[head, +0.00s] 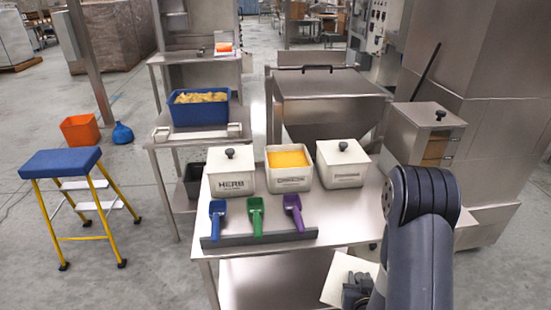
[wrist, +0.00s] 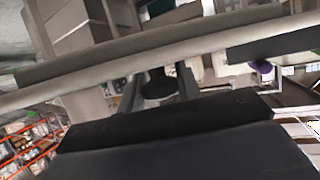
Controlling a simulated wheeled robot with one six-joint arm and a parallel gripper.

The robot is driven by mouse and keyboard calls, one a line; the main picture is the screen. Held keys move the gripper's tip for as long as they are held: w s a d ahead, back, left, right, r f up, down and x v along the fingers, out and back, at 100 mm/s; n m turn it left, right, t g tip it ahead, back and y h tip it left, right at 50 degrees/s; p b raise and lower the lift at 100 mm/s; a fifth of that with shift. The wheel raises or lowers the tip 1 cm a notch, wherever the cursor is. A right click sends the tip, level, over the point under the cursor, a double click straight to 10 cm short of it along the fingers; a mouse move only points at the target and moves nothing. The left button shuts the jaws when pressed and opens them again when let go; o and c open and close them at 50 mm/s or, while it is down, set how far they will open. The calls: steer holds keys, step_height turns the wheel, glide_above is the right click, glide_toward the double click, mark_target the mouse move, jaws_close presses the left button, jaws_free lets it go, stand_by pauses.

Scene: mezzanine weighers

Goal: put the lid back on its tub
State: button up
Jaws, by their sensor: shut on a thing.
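The open tub (head: 289,180) stands in the middle of three white tubs on the steel table in the head view, with orange-yellow powder at its top. A white lid (head: 337,277) is held low at the front right, beyond the table's front edge and tilted. My gripper (head: 357,289) is at the lid, to the right of and nearer than the tubs. In the wrist view my gripper's fingers (wrist: 159,92) stand on either side of the lid's black knob (wrist: 158,82), shut on it. The lid (wrist: 190,48) shows there nearly edge-on.
Lidded tubs stand left (head: 231,183) and right (head: 344,174) of the open one, close beside it. Blue (head: 217,215), green (head: 256,213) and purple (head: 294,208) scoops lie on a grey rack in front. A steel box (head: 421,140) stands at the right.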

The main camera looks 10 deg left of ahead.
steer(key=shift+d+r+p, duration=0.3)
steer(key=shift+d+r, duration=0.05)
steer(key=shift+r, duration=0.25)
steer(key=shift+r+p, duration=0.35)
steer(key=w+a+r+n+g+y, duration=0.1)
steer(key=w+a+r+n+y, duration=0.2)
steer(key=w+a+r, duration=0.4)
steer(key=w+a+r+n+g+y, duration=0.1)
steer(key=w+a+r+n+y, duration=0.2)
steer(key=w+a+r, duration=0.4)
steer(key=a+r+y, duration=0.1)
steer(key=a+r, duration=0.3)
steer(key=r, duration=0.3)
steer(key=shift+w+r, duration=0.2)
